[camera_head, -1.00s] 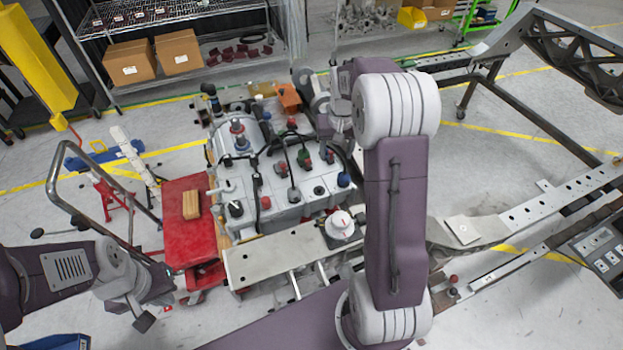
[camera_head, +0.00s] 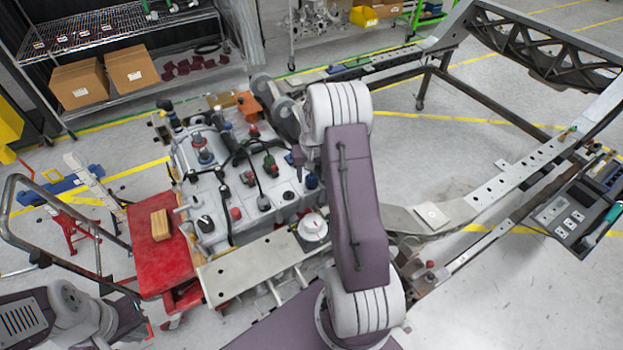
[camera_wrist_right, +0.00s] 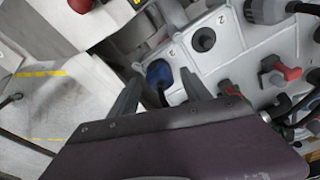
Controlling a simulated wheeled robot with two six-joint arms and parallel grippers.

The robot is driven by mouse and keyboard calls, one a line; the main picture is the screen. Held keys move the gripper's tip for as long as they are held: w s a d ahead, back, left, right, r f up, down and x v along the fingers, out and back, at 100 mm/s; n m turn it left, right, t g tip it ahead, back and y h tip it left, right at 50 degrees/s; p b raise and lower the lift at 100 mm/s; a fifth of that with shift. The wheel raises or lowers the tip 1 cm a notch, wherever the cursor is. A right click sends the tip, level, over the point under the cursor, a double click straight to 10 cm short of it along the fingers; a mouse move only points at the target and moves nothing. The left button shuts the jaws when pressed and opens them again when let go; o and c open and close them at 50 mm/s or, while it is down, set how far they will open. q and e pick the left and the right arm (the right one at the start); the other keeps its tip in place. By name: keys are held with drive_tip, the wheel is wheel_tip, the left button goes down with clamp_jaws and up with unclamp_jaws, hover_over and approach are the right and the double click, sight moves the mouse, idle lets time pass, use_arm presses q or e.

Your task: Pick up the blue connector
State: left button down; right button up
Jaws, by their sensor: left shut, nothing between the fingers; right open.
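The blue connector (camera_head: 312,181) sits at the right edge of the grey housing (camera_head: 225,195) in the head view. In the right wrist view the blue connector (camera_wrist_right: 159,73) is a rounded blue cap between my right gripper's fingertips. My right gripper (camera_wrist_right: 161,76) is open, with one finger on each side of the cap; I cannot tell whether they touch it. In the head view my right arm partly hides this gripper (camera_head: 299,156). My left gripper (camera_head: 133,318) is shut and empty at the lower left, away from the housing.
Black, red and green connectors with dark cables crowd the housing; a red connector (camera_wrist_right: 287,73) shows in the wrist view. A white round part (camera_head: 313,229) stands on the metal plate (camera_head: 240,278). A red cart (camera_head: 160,258) with a wooden block (camera_head: 160,224) stands left.

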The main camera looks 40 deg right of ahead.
drive_tip(key=shift+w+d+f, duration=0.1)
drive_tip(key=shift+w+f, duration=0.1)
drive_tip(key=shift+f, duration=0.85)
clamp_jaws()
drive_tip(key=shift+r, duration=0.15)
drive_tip(key=shift+r, duration=0.25)
drive_tip(key=r, duration=0.2)
drive_tip(key=s+r+b, duration=0.1)
drive_tip(key=r, duration=0.1)
drive_tip(key=shift+d, duration=0.1)
drive_tip(key=s+d+r+b, duration=0.1)
drive_tip(key=s+r, duration=0.5)
drive_tip(key=s, duration=0.4)
drive_tip(key=shift+s+r, duration=0.15)
drive_tip(key=shift+s, duration=0.2)
